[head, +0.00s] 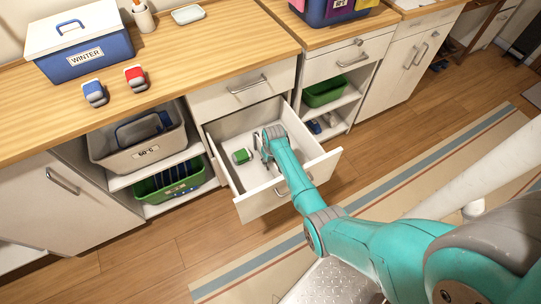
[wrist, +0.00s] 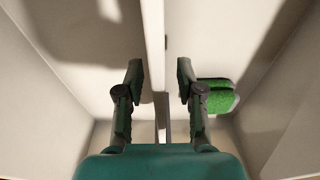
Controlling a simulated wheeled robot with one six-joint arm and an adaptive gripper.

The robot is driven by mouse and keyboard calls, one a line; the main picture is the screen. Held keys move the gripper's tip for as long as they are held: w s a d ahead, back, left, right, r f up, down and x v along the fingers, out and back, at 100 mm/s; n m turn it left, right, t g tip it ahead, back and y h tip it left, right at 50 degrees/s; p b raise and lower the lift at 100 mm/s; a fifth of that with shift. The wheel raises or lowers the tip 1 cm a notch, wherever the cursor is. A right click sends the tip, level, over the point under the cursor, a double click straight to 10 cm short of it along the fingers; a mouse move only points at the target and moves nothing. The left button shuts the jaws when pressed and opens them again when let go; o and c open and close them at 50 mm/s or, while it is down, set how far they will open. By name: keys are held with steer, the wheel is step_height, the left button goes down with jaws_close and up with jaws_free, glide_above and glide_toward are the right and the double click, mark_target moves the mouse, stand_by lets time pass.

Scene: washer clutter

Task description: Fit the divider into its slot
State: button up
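The open drawer (head: 270,200) is white inside, and my gripper (head: 258,147) reaches down into it. In the wrist view a thin, pale upright panel, seemingly the divider (wrist: 153,40), runs from the top edge down to between the fingers of my gripper (wrist: 159,78). The fingers are apart, one on each side of it, with a gap visible at least on the right. A narrow grey strip (wrist: 163,118) shows below the panel between the fingers. I cannot make out the slot. In the head view the arm hides much of the panel.
A green sponge-like item (head: 241,156) lies in the drawer, right of the right finger in the wrist view (wrist: 218,98). A grey bin (head: 140,150) and a green basket (head: 170,183) stand on shelves at left. The counter (head: 210,60) overhangs behind. Floor in front is clear.

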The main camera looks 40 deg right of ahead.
steer(key=r, duration=0.3)
steer(key=s+r, duration=0.1)
steer(key=r, duration=0.7)
steer(key=shift+s+a+r, duration=0.15)
steer(key=shift+s+a, duration=0.1)
steer(key=shift+s, duration=0.1)
